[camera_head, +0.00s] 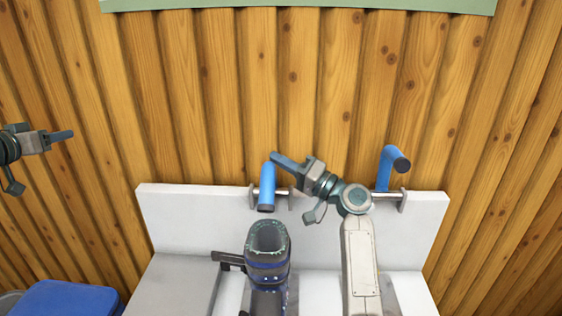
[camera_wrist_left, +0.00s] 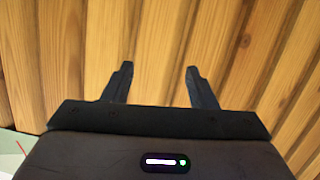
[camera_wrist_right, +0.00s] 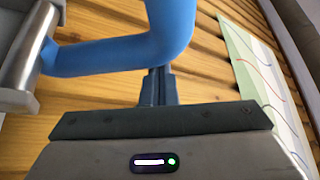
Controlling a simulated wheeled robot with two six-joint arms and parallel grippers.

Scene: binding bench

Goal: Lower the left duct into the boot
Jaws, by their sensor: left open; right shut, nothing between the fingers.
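The left duct (camera_head: 266,185) is a bent blue tube on a metal pivot at the white panel. Its dark open end points toward me, above and behind the boot in the picture. The dark boot (camera_head: 268,262) stands upright on the bench with its top opening showing. My right gripper (camera_head: 274,157) is shut and empty, its fingertips at the top of the left duct. In the right wrist view the blue duct (camera_wrist_right: 115,55) passes just beyond the shut fingers (camera_wrist_right: 158,85); contact is unclear. My left gripper (camera_head: 70,134) is open and empty, far left; its fingers (camera_wrist_left: 158,85) face bare wall.
A second blue duct (camera_head: 384,172) stands raised on its own pivot at the right. The white panel (camera_head: 190,215) backs the bench. A blue box (camera_head: 68,298) sits at lower left. A pale green board (camera_head: 300,4) hangs on the wooden wall above.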

